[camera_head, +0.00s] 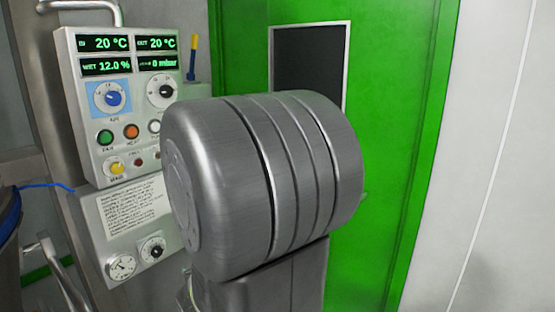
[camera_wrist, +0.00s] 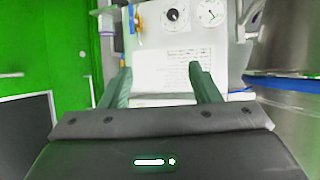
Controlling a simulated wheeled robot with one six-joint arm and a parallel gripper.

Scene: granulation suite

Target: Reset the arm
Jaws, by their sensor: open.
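My arm, a large grey metal joint, fills the middle of the head view and hides part of the control panel and the green door. My gripper shows in the wrist view (camera_wrist: 160,82), with two dark green fingers spread apart. Nothing is between the fingers. Beyond them is a white printed label (camera_wrist: 165,70) on the panel, which looks upside down in this view. In the head view my gripper is hidden or out of frame.
A control panel (camera_head: 122,75) with displays, knobs and buttons stands at left. A label plate (camera_head: 133,212) with dials sits below it. A green door (camera_head: 395,110) with a dark window (camera_head: 310,65) is behind my arm. A steel vessel (camera_wrist: 290,120) is at right in the wrist view.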

